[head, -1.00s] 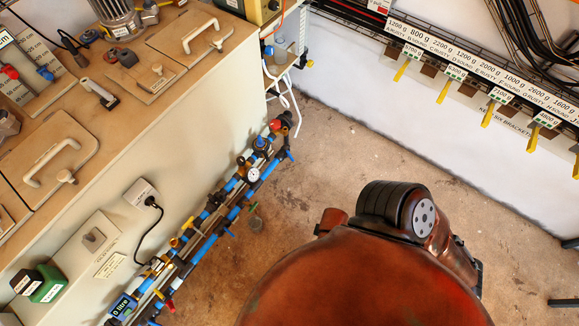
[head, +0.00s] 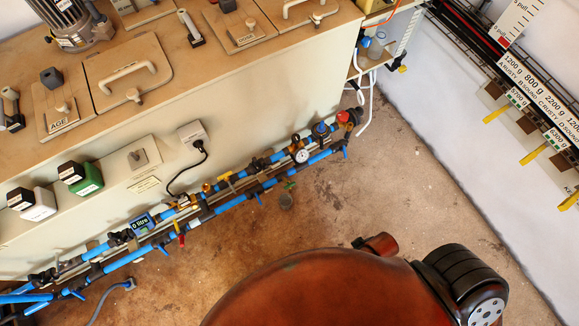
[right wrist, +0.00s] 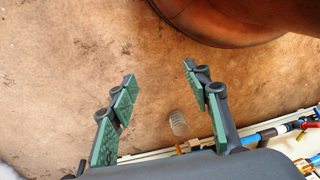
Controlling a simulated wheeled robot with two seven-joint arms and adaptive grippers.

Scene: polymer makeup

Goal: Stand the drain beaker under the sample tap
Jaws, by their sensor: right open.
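My right gripper (right wrist: 160,73) is open and empty, with green-padded fingers spread above the brown floor. The head view does not show it. My left gripper is in neither current view.
Blue pipework (head: 230,200) with valves and a gauge runs along the beige cabinet (head: 270,110). Clear vessels (head: 375,48) stand on a shelf at the cabinet's end. A labelled rail (head: 540,85) lines the right wall. The floor (head: 400,190) between is clear.

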